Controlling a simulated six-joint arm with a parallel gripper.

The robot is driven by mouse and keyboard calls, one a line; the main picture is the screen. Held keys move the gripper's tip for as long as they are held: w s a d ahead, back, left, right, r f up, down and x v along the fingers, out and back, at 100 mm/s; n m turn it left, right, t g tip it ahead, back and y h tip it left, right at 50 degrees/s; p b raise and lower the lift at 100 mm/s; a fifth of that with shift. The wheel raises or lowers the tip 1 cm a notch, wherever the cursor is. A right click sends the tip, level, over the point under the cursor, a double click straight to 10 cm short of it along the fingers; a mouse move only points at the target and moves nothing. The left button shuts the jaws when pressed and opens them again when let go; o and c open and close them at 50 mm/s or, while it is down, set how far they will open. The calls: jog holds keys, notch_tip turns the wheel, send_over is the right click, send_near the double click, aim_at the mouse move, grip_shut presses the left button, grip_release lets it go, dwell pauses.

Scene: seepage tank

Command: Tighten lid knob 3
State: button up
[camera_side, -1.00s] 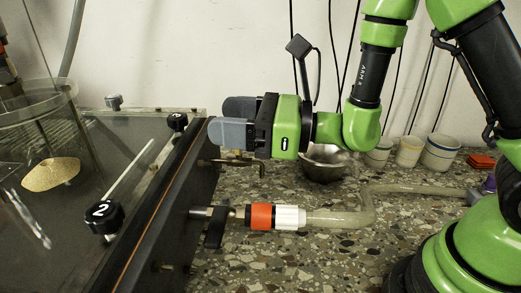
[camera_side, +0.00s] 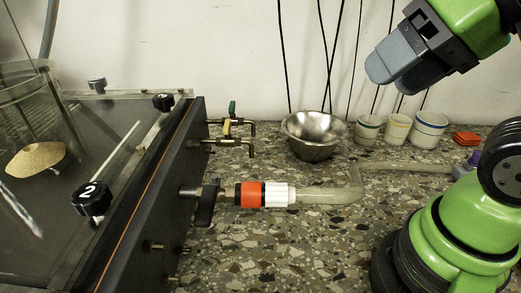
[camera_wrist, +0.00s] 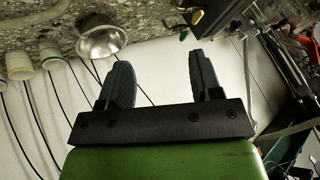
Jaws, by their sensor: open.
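The tank lid (camera_side: 60,240) lies at the left of the side view with black knobs along it. The knob marked 2 (camera_side: 91,198) is nearest. A black knob (camera_side: 163,101) stands at the lid's far right corner with a small pale mark I cannot read clearly; it may be knob 3. Another knob (camera_side: 97,85) with a grey top is at the far edge. My gripper (camera_side: 386,76) is raised at the upper right, well away from the knobs. In the wrist view its two grey fingers (camera_wrist: 158,70) are apart with nothing between them.
Valves (camera_side: 228,130) and an orange-white hose fitting (camera_side: 263,194) stick out from the tank's right side.

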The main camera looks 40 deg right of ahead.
jog(key=w+a+r+n+g, duration=0.1)
jog(key=w+a+r+n, duration=0.1)
jog(key=w+r+n, duration=0.4)
jog(key=n+g+y, duration=0.2)
jog(key=n+g, duration=0.2)
jog(key=n, duration=0.7)
send_over(164, 96)
jog(key=s+d, duration=0.2)
jog(key=d, duration=0.2)
notch_tip(164, 96, down, 3)
jog(key=x, duration=0.9)
jog(key=shift+a+f, duration=0.2)
jog(key=shift+f, duration=0.15)
jog(key=c, duration=0.9)
